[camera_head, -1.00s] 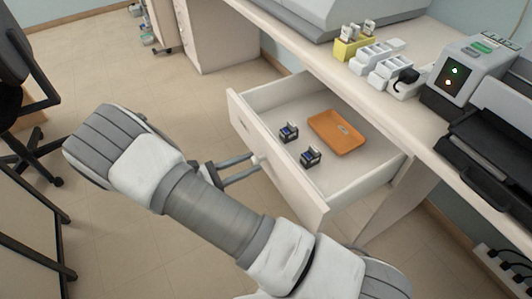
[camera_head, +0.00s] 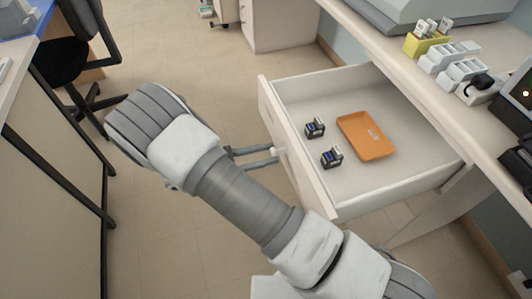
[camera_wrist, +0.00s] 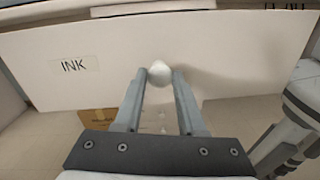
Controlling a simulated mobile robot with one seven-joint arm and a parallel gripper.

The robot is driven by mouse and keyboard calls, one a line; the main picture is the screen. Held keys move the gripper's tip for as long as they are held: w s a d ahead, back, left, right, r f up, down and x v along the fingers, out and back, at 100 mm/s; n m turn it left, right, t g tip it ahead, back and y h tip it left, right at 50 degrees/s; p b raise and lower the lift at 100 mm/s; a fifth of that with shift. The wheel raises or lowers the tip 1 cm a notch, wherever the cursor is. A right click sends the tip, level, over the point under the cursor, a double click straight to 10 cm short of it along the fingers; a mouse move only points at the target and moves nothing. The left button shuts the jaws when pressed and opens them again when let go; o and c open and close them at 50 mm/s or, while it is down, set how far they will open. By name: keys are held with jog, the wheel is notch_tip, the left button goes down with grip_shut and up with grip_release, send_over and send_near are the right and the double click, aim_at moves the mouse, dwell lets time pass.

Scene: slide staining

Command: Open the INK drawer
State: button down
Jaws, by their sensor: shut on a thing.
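The INK drawer (camera_head: 300,172) is pulled well out from under the desk in the head view. In the wrist view its white front (camera_wrist: 220,50) carries the label INK (camera_wrist: 73,65). Its round white knob (camera_wrist: 160,72) sits between the fingertips of my gripper (camera_wrist: 160,78). My gripper (camera_head: 273,156) is shut on the knob at the outer face of the drawer front. Inside the drawer lie an orange tray (camera_head: 362,140) and two small dark ink cartridges, one farther back (camera_head: 315,127) and one nearer (camera_head: 332,157).
The desk (camera_head: 385,50) above holds a yellow rack (camera_head: 427,40), white holders (camera_head: 450,62) and a dark device at the right edge. A dark chair (camera_head: 75,55) and another table stand at the left. Open floor (camera_head: 190,60) lies between.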

jog(key=c, duration=0.5)
grip_release()
jog(key=v, duration=1.7)
jog(key=shift+a+p, duration=0.15)
jog(key=shift+p, duration=0.15)
jog(key=shift+s, duration=0.1)
